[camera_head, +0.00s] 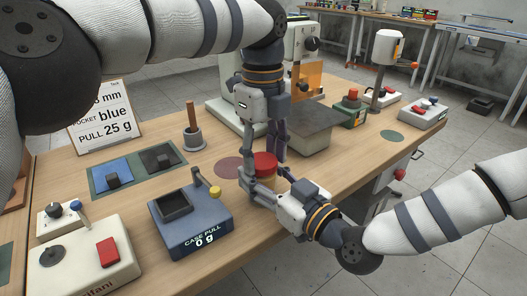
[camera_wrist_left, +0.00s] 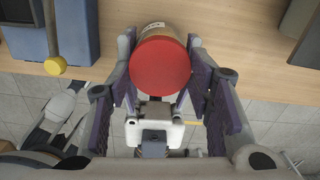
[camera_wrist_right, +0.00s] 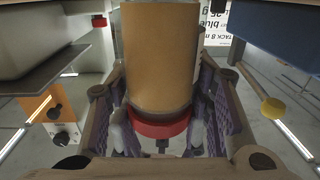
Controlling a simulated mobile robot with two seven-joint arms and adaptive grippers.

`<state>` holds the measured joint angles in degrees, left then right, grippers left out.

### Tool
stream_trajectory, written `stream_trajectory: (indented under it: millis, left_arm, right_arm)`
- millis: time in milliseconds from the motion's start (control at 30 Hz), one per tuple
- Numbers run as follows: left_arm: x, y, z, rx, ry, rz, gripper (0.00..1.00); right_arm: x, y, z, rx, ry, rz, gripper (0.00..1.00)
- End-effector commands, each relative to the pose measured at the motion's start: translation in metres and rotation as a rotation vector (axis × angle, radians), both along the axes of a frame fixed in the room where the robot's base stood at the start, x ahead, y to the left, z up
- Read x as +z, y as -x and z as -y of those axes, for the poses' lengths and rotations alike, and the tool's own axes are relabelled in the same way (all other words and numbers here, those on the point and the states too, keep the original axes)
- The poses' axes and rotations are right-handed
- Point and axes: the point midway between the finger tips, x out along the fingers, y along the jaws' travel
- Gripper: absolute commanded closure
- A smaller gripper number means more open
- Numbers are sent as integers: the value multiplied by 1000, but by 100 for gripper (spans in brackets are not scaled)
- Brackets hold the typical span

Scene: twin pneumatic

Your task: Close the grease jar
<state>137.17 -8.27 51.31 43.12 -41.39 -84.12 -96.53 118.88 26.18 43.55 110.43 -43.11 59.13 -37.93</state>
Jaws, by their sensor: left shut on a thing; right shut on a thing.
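The grease jar (camera_wrist_right: 160,55) has a tan body and a red lid (camera_wrist_left: 160,68). In the head view, the lid (camera_head: 265,160) shows between my two grippers near the table's front edge. My left gripper (camera_head: 263,158) comes down from above, its fingers shut on either side of the lid. My right gripper (camera_head: 262,186) comes in from the right, shut around the jar body. In the right wrist view, the lid sits at the jar's mouth end; I cannot tell how tightly. The fingers hide much of the jar in the head view.
A round reddish mat (camera_head: 229,168) lies beside the jar. A blue case-pull box (camera_head: 190,223) with a yellow-knobbed lever stands to the left. A grey block machine (camera_head: 306,128) stands behind. A pestle cup (camera_head: 193,138) and a sign (camera_head: 101,114) are at the back left.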

Motion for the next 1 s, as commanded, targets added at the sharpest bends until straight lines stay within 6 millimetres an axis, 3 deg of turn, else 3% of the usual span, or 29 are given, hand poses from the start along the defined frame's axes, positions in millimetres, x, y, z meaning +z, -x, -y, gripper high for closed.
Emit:
stream_trajectory:
  millis: [200,400,767,800,833,867,1000]
  left_arm:
    - [0,0,-2,-695,-1,2,64]
    - [0,0,-2,-1099,0,2,64]
    - [0,0,-2,-1166,0,3,64]
    - [0,0,-2,-1166,0,3,44]
    - [0,0,-2,-1166,0,3,38]
    - [0,0,-2,-1165,0,3,33]
    - [0,1,-3,-1165,0,2,33]
  right_arm:
    - [0,0,0,0,0,0,100]
    - [0,0,0,0,1,-1,100]
    - [0,0,0,0,1,-1,100]
    - [0,0,0,0,1,-1,100]
    - [0,0,0,0,1,-1,100]
    - [0,0,0,0,1,-1,100]
    - [0,0,0,1,1,-1,100]
